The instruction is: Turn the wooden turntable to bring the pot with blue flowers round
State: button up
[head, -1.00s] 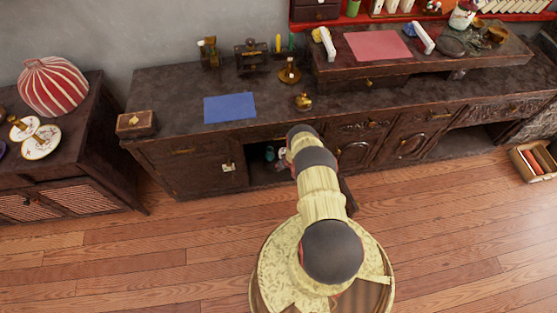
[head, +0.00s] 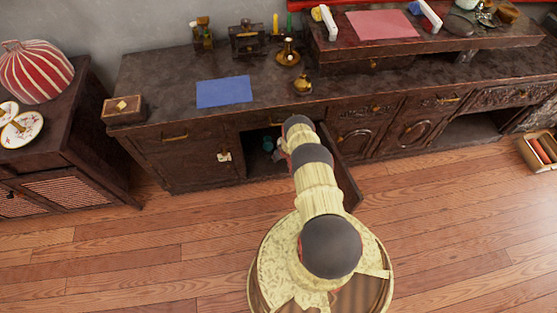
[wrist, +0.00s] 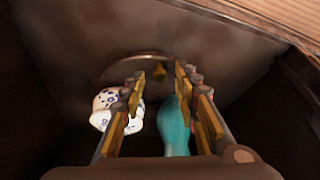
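The wrist view looks into a dark cabinet. A round brown disc, which looks like the wooden turntable (wrist: 122,68), lies ahead with a small yellow-brown knob (wrist: 160,72) on it. The white pot with blue flowers (wrist: 104,102) is at the left, partly behind my left finger. A teal vessel (wrist: 176,128) stands nearer, beside my right finger and partly between the fingers; whether they touch is unclear. My gripper (wrist: 159,76) is open, with nothing clamped. In the head view my arm reaches to the cabinet opening and hides the gripper; a bit of teal (head: 267,144) shows inside.
The long dark cabinet (head: 185,160) has an open door (head: 345,180) at the right of the opening. On top are a blue mat (head: 224,92), a small box (head: 124,109) and brass pieces (head: 302,86). A crate (head: 541,150) stands right; the wooden floor (head: 180,245) is clear.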

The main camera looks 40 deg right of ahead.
jog(key=shift+w+f, duration=0.15)
jog(key=shift+f, duration=0.15)
jog(key=shift+c, duration=1.3)
grip_shut()
